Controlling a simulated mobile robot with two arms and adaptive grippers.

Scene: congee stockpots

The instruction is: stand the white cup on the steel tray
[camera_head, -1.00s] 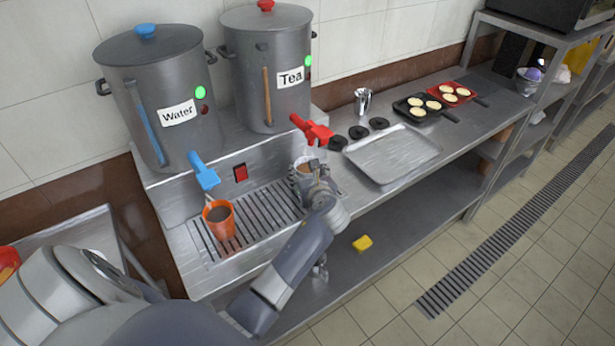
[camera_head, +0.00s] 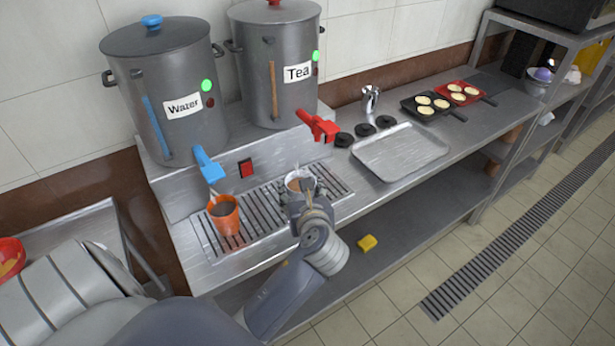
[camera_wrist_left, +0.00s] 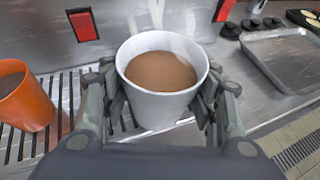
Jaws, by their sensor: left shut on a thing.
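The white cup (camera_head: 299,184) is full of brown liquid and upright over the drip grate. In the left wrist view the cup (camera_wrist_left: 160,100) sits between both fingers of my left gripper (camera_wrist_left: 160,112). My left gripper (camera_head: 303,196) is shut on the cup. I cannot tell whether the cup's base touches the grate. The steel tray (camera_head: 400,155) lies empty on the counter to the right; its near corner also shows in the left wrist view (camera_wrist_left: 285,58). My right gripper is not in view.
An orange cup (camera_head: 226,218) with dark liquid stands on the grate to the left. The red tap (camera_head: 318,126) of the tea pot (camera_head: 278,70) hangs behind the white cup. Black discs (camera_head: 364,130) and a steel jug (camera_head: 370,98) stand behind the tray.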

